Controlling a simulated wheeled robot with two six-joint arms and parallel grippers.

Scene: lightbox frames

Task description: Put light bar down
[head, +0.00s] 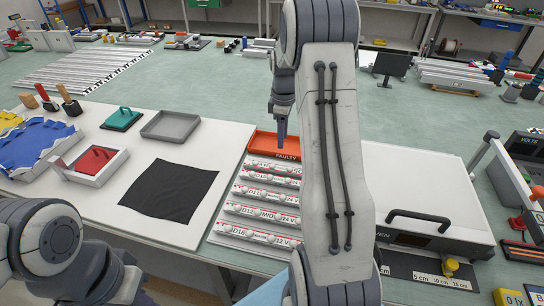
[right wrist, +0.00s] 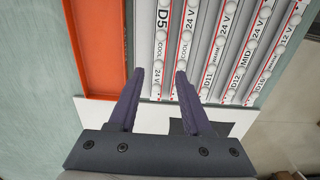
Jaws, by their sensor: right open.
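Several white light bars with red-edged labels lie in parallel rows on a pale rack, among them D12 (head: 258,213) and D16 (head: 255,235). In the right wrist view, the bar labelled D5 (right wrist: 164,18) is nearest the orange tray. The tray's visible part is empty. My right arm hides the right ends of the bars. My left gripper's fingers are not visible.
A black cloth (head: 170,190) lies flat left of the bars. A white box with a black handle (head: 430,205) stands to the right.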

